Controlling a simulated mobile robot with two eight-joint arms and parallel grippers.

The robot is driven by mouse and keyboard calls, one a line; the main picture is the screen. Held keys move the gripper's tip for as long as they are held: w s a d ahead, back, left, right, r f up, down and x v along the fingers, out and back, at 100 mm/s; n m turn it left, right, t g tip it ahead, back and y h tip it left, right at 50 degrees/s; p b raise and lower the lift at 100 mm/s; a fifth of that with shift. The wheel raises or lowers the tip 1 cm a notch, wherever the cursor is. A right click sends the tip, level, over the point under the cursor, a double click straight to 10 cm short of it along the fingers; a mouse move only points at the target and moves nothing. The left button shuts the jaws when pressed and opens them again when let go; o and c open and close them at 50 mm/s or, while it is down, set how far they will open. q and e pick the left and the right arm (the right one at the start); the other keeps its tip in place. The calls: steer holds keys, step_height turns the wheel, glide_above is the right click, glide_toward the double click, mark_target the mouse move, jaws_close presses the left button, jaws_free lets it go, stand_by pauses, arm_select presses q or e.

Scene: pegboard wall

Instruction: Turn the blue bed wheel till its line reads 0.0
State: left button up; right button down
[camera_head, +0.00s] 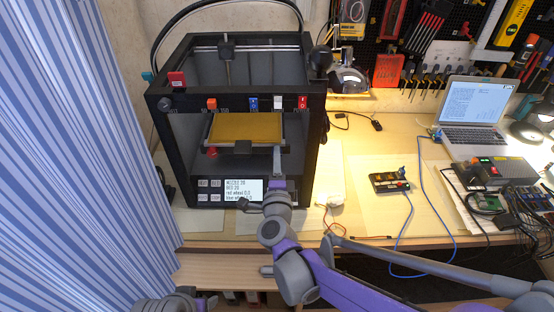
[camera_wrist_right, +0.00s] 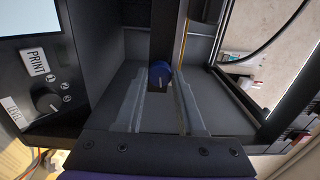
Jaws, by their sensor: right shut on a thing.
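The black 3D printer (camera_head: 172,150) stands on the bench with a yellow bed plate (camera_head: 246,127) inside. The blue bed wheel (camera_wrist_right: 160,74) sits between the two fingers of my right gripper (camera_wrist_right: 165,100) in the right wrist view, with a white mark on its face. The gripper is shut on it. In the head view my right gripper (camera_head: 277,163) reaches in under the bed's right front and hides the wheel. The display (camera_head: 242,188) shows a red wheel line that seems to read 0.0. The blue wheel line is partly covered by my wrist. My left gripper's fingers do not show.
A red wheel (camera_head: 212,152) hangs under the bed's left front. A PRINT button (camera_wrist_right: 35,64) and a black knob (camera_wrist_right: 47,101) are beside the opening. A laptop (camera_head: 478,115) and a small circuit board (camera_head: 390,182) lie to the right. A striped curtain (camera_head: 75,160) closes off the left.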

steer(key=shift+m, duration=0.8)
steer(key=c, duration=0.5)
jaws_free()
steer(key=s, duration=1.1)
steer(key=shift+f, duration=0.1)
steer(key=shift+w, duration=0.1)
